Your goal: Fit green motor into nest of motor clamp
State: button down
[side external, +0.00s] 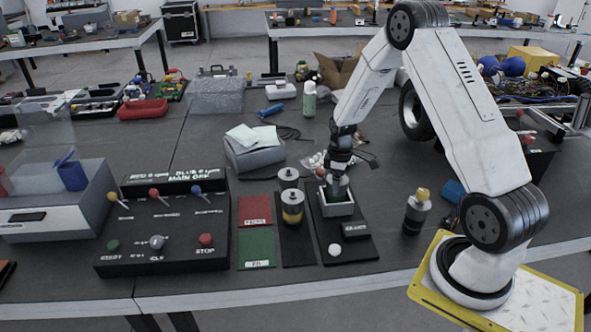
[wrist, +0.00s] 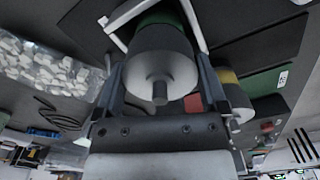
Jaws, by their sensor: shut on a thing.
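My gripper (side external: 339,178) is shut on the green motor, a grey cylinder (wrist: 160,62) with a short shaft and a green band. The wrist view shows one finger on each side of it. The motor clamp (side external: 344,240) is a dark plate carrying a pale, open-topped box, the nest (side external: 337,210). The motor (side external: 338,189) is upright at the nest's opening, its lower part hidden behind the front wall. In the wrist view the nest's pale walls (wrist: 193,22) flank the green band. I cannot tell whether the motor touches the nest floor.
Red (side external: 255,210) and green (side external: 256,248) pads and a control panel (side external: 160,250) lie further left. A yellow-capped bottle (side external: 416,212) stands to the right.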

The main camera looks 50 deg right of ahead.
grip_release()
jog(key=shift+f, duration=0.1)
notch_tip(320, 180, up, 12)
jog(key=shift+r, duration=0.2)
dwell(0.5)
dwell(0.4)
jog(key=s+a+m+t, duration=0.1)
jog(key=s+a, duration=0.2)
jog(key=a, duration=0.4)
jog(key=s+a+r+m, duration=0.1)
jog(key=s+a+m, duration=0.1)
jog(key=s+a, duration=0.2)
jog(key=s+a+m+t, duration=0.1)
jog(key=s+a, duration=0.2)
jog(key=a, duration=0.8)
jog(key=shift+s+r+t, duration=0.15)
jog(key=shift+s+t, duration=0.05)
jog(key=shift+t, duration=0.1)
